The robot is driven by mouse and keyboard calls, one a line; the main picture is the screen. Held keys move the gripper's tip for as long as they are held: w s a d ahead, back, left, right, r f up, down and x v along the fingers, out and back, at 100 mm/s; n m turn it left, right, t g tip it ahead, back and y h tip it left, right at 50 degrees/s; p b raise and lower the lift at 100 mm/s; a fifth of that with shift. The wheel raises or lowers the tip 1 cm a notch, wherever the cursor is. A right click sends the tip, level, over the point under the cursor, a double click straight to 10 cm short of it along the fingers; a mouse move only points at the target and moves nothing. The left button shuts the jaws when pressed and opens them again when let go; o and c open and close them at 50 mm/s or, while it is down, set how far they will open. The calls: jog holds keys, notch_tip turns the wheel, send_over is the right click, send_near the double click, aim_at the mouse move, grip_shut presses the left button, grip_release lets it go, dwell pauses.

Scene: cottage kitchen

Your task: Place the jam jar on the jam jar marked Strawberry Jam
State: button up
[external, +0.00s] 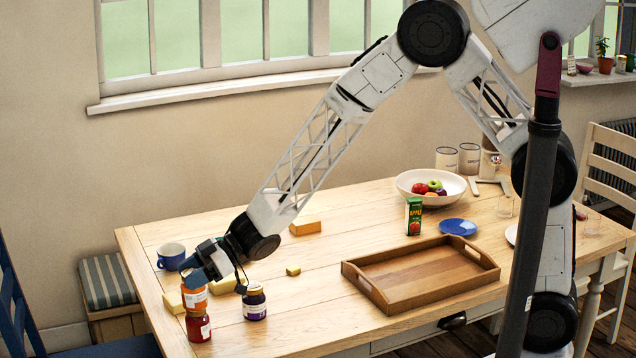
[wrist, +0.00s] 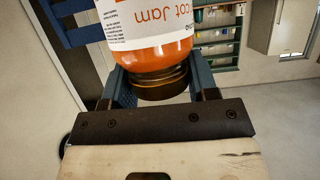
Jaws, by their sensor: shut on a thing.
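My gripper (external: 198,275) points down at the near left of the table and is shut on the lid of an orange apricot jam jar (external: 194,300). In the wrist view the jar (wrist: 155,55) shows a white label ending in "cot Jam" and a dark gold lid between the fingers (wrist: 162,84). A red jam jar (external: 198,329) with a white label stands on the table directly below the orange jar in the external view. The two look nearly in line; I cannot tell whether they touch. The red jar's lid is mostly hidden, and its label is too small to read.
A dark purple jar (external: 254,304) stands close to the right. Yellow blocks (external: 222,285) and a blue mug (external: 171,256) are nearby. A wooden tray (external: 380,302), a juice carton (external: 413,217) and a fruit bowl (external: 404,184) are farther right.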

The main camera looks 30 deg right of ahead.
jog(key=o, duration=1.4)
jog(key=shift+o, duration=0.2)
jog(key=shift+r, duration=0.1)
jog(key=v, duration=1.2)
